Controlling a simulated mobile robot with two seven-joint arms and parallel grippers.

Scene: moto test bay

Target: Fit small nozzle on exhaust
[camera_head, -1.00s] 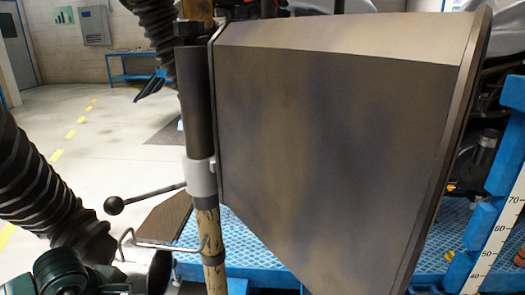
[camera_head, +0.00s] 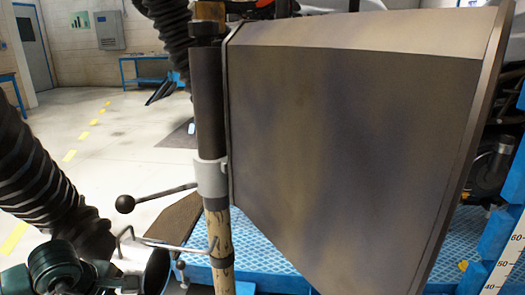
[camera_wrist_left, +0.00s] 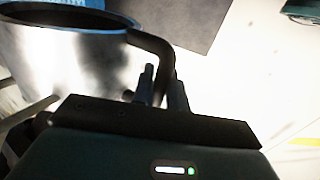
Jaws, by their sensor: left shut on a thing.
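A shiny metal nozzle (camera_wrist_left: 65,75) with a wide open mouth fills the upper left of the left wrist view. A black curved handle (camera_wrist_left: 150,42) runs from its rim. My left gripper (camera_wrist_left: 162,85) is shut on this handle. In the head view, my dark green left wrist is at the lower left. Beside it is the dark end of the nozzle (camera_head: 156,268), partly hidden and cut by the frame. A black ribbed hose (camera_head: 42,185) comes down to this spot from the left. My right gripper is out of view. I cannot make out the exhaust opening; a large panel hides much of the motorcycle.
The large dark panel (camera_head: 345,150) on a post (camera_head: 217,235) blocks the centre and right. A ball-ended lever (camera_head: 125,204) and a bent metal rod stick out left of the post. Behind is a blue platform (camera_head: 265,228). Open floor (camera_head: 75,115) lies at the far left.

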